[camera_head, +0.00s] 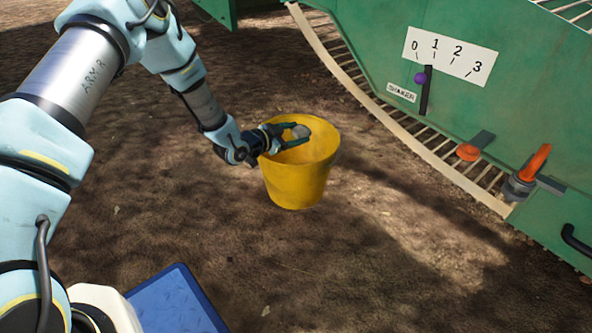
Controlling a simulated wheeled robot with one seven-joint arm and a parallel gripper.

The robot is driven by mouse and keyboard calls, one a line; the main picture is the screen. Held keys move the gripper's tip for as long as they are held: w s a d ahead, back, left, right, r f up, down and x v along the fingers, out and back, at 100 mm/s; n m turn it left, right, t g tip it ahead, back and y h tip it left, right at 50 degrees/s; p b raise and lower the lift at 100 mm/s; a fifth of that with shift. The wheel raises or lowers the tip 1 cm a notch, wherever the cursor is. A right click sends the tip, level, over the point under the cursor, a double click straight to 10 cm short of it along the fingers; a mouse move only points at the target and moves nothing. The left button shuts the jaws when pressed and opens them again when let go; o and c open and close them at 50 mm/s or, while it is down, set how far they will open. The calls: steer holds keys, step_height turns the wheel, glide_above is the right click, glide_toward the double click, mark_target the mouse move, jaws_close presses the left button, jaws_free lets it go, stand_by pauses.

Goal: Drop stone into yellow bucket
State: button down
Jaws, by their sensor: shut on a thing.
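The yellow bucket (297,184) stands upright on the soil in the middle of the view. My gripper (297,133) is at the bucket's open top, over its left and middle part. It is shut on a small grey stone (300,131), which shows between the fingertips. I cannot tell whether the stone is above the rim or slightly inside it. The bucket's floor is hidden.
A green machine (500,110) with a slatted edge runs along the right. It carries a 0-to-3 scale (450,55), a purple-knobbed lever (421,78) and orange handles (535,162). Open soil lies in front of the bucket. A blue panel (178,302) is at the bottom.

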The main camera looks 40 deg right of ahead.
jaws_free()
steer(key=shift+f, duration=0.1)
steer(key=shift+a, duration=0.1)
steer(key=p+v, duration=0.4)
steer(key=v, duration=0.6)
steer(key=shift+a+p, duration=0.3)
